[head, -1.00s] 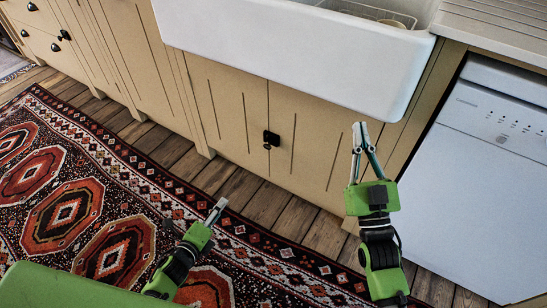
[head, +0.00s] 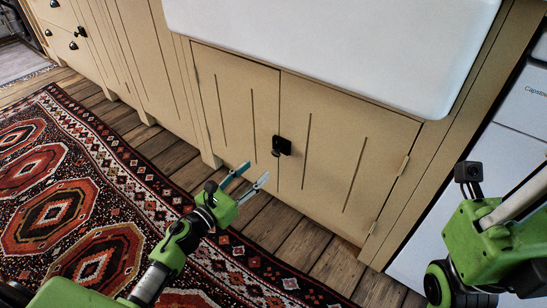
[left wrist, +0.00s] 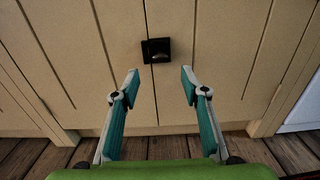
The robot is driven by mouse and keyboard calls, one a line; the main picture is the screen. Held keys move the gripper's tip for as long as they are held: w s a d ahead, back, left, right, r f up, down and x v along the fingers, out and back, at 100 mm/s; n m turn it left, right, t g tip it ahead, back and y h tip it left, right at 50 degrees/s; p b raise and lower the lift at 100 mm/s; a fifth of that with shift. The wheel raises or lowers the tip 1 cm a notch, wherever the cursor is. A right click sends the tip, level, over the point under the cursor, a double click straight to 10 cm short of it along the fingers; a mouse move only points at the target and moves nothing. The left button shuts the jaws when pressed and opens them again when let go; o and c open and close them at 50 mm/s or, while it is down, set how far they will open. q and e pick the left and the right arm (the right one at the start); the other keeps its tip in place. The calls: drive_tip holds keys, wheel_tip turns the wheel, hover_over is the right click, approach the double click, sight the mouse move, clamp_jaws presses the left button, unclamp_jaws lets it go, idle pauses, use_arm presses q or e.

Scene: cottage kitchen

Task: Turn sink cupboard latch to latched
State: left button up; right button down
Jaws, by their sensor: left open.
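The sink cupboard latch (head: 281,146) is a small black fitting at the seam between the two cream cupboard doors (head: 325,160), below the white sink. It also shows in the left wrist view (left wrist: 157,50), ahead of the fingertips. Whether it is turned to latched is too small to tell. My left gripper (head: 251,176) is open and empty, below and left of the latch in the head view and apart from it. In the left wrist view its two fingers (left wrist: 160,75) lie on either side of the seam. My right arm shows at the right edge; its fingers are out of view.
The white sink (head: 345,45) overhangs the doors. A white dishwasher (head: 460,190) stands at the right. A patterned rug (head: 90,215) and wooden floor (head: 325,250) lie in front. The space directly before the doors is otherwise clear.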

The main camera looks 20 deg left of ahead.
sight(274, 154)
use_arm(q)
drive_tip(key=b+x, duration=0.1)
drive_tip(key=x, duration=0.8)
drive_tip(key=shift+w+d+f+b, duration=0.1)
drive_tip(key=shift+w+b, duration=0.2)
drive_tip(key=shift+w, duration=0.05)
drive_tip(key=c, duration=1.1)
